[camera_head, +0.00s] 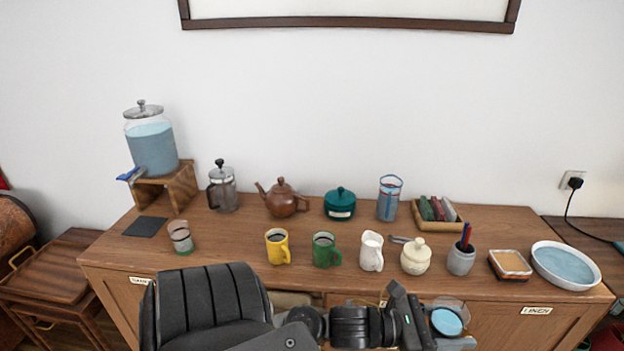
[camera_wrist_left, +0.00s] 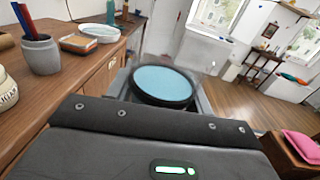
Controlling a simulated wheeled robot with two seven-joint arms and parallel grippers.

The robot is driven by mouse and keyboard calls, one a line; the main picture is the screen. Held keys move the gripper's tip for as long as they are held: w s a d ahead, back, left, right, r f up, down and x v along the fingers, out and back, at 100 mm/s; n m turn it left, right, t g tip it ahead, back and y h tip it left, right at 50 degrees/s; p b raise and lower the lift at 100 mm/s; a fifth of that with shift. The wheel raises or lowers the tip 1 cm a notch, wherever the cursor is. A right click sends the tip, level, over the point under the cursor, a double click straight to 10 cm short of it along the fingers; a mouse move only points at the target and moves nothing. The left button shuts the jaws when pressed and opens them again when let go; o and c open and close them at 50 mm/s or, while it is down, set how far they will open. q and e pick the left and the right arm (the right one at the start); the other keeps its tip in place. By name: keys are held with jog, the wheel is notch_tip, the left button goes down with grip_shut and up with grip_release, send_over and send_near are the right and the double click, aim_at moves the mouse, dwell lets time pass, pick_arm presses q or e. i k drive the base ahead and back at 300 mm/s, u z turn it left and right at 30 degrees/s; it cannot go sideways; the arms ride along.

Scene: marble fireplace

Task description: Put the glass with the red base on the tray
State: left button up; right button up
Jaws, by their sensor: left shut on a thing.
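My left gripper (camera_head: 432,324) is shut on a glass with light blue contents (camera_head: 447,321), held in front of the cabinet's front edge. In the left wrist view the glass's round blue top (camera_wrist_left: 163,84) shows beyond the gripper; its base is hidden, so I cannot tell the base's colour. A round, pale blue tray-like dish with a white rim (camera_head: 538,268) lies flat at the right end of the cabinet top; it also shows in the wrist view (camera_wrist_left: 94,31). My right gripper is not in view.
A glass with a green base (camera_head: 181,237) stands at left. Yellow mug (camera_head: 277,247), green mug (camera_head: 325,250), white jug (camera_head: 371,252), lidded jar (camera_head: 415,257), pen cup (camera_head: 460,260) and square box (camera_head: 510,264) line the front. A blue-filled glass (camera_head: 388,199) stands behind.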

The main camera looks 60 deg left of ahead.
aim_at(72, 282)
jog(key=u, duration=0.7)
jog(key=i, duration=0.6)
jog(key=u, duration=0.75)
